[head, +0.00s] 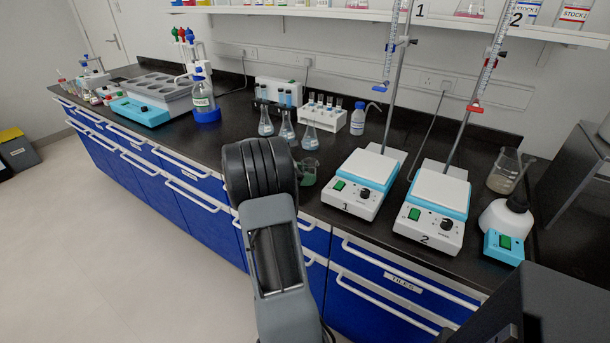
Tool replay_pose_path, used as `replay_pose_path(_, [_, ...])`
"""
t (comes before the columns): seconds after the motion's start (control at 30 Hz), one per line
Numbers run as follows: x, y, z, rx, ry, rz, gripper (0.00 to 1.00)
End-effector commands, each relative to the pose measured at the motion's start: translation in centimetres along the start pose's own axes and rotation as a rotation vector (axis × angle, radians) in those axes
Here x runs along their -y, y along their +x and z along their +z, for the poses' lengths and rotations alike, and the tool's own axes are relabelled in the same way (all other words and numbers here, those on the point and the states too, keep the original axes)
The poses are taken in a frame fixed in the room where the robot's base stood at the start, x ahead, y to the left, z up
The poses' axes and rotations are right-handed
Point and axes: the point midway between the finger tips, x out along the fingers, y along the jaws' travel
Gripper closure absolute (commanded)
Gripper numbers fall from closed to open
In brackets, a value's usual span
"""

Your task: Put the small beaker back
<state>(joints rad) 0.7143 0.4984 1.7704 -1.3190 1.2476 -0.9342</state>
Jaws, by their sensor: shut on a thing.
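A small glass beaker (308,173) with a green tint shows just right of my dark arm in the head view. It is at the bench's front part, left of the hotplate marked 1. My arm covers its left side, and I cannot tell whether it stands on the bench or is held. My arm rises from the bottom middle and hides my gripper, so its fingers and their hold are not visible.
Hotplate 1 (355,188) and hotplate 2 (436,210) stand to the right, with burette stands. Several conical flasks (287,128) and a white tube rack (321,117) stand behind the beaker. A larger beaker (504,174) is at the far right. Bare black bench (215,142) lies left of my arm.

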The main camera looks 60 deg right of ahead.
Motion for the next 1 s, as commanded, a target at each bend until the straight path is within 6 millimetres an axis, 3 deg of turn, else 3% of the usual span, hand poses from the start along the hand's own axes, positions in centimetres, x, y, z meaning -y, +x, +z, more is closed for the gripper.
replay_pose_path(0.1, [0.0, 0.1, -0.3, 0.0, -0.001, 0.0, 0.77])
replay_pose_path(0.13, [0.0, 0.1, -0.3, 0.0, -0.001, 0.0, 0.48])
replay_pose_path(0.4, [0.0, 0.1, -0.2, 0.0, 0.0, 0.0, 0.24])
replay_pose_path(0.7, [0.0, -0.1, 0.2, 0.0, 0.001, 0.0, 0.24])
replay_pose_path(1.0, [-0.1, -5.2, 0.1, 0.0, -0.001, 0.004, 0.24])
